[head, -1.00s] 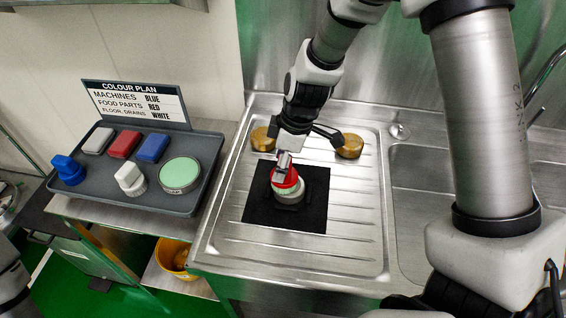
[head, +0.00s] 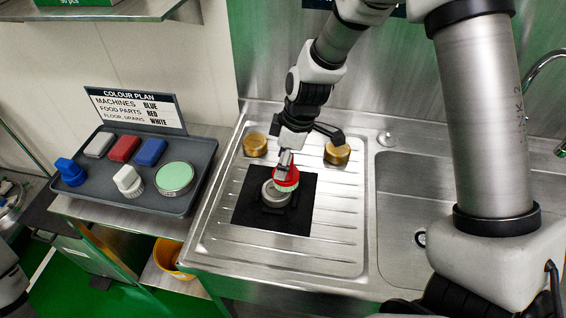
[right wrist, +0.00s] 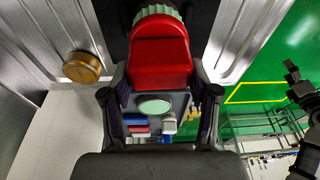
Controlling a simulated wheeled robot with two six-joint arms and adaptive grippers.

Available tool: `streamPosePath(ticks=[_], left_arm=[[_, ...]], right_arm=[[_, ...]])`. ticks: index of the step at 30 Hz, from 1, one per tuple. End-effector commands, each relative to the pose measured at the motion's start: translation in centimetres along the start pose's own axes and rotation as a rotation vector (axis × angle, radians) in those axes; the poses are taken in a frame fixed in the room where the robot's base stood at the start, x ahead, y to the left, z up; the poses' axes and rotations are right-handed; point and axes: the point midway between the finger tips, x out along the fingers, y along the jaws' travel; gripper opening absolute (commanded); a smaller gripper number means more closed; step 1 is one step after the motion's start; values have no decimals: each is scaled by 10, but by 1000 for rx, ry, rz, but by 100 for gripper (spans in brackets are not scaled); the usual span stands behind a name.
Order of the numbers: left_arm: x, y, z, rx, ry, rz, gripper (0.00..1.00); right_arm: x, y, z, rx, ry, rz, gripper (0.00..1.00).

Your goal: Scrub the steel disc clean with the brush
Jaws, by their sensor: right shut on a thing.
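The red brush (head: 288,176) with pale bristles is held in my right gripper (head: 285,161). In the right wrist view its red handle (right wrist: 160,62) sits between the fingers, with the bristles at the top edge. The steel disc (head: 270,197) lies on a black mat (head: 243,211) on the ridged drainboard. The brush overlaps the disc's upper right side in the head view; whether the bristles touch it I cannot tell. The disc's far side is partly hidden by the brush.
Two brass-coloured pieces (head: 255,145) (head: 337,153) stand behind the mat. A grey tray (head: 190,200) at left holds blue and white brushes, coloured pads and a round green-topped tin, before a colour plan sign (head: 135,108). The sink basin (head: 405,190) is at right.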

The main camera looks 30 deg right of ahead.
Motion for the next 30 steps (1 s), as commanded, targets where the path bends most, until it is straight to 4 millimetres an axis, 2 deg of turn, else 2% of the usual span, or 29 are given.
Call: streamPosePath(ticks=[1, 14, 30], left_arm=[[-9, 0, 0, 0, 0, 0, 100], [-41, 0, 0, 0, -1, 0, 100], [-42, 0, 0, 0, -1, 0, 100]], right_arm=[[-9, 1, -2, 1, 1, 1, 4], [-45, 5, -10, 12, 2, 4, 4], [-47, 5, -11, 13, 2, 4, 4]])
